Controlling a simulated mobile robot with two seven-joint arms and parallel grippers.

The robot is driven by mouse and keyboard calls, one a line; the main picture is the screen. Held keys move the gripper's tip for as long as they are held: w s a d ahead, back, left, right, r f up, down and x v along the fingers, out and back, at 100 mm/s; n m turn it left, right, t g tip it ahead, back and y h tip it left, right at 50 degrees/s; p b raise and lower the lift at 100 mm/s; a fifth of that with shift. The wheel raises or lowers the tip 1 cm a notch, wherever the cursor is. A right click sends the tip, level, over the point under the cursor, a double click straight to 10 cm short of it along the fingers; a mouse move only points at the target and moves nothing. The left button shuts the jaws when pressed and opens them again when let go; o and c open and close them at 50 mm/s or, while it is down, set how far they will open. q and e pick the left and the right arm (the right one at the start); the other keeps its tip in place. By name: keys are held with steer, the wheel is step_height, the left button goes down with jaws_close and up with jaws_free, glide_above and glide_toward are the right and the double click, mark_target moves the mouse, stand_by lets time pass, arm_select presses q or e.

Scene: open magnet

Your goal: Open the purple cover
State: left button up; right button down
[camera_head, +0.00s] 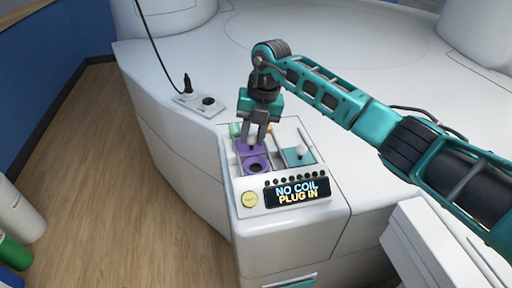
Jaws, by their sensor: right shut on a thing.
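The purple cover (249,149) lies on a white control box, on the left side of its top. A purple panel with a dark round hole (257,166) shows in front of it. My right gripper (254,142) comes down from above and is shut on the knob of the purple cover. The fingers hide most of the knob, and I cannot tell whether the cover is lifted. My left gripper is not in view.
Right of the purple part is a teal panel with a white knob (300,150). A display (297,192) reads "NO COIL PLUG IN", beside a yellow button (249,199). A black plug with a cable (187,85) stands at the upper left. Bottles (18,215) stand at the left edge.

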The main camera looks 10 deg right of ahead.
mark_target(262, 146)
steer(key=shift+w, duration=0.4)
steer(key=c, duration=0.9)
jaws_free()
steer(key=shift+o, duration=0.2)
step_height(262, 146, up, 13)
steer(key=d, duration=0.2)
steer(key=shift+s+d, duration=0.3)
steer(key=shift+f, duration=0.1)
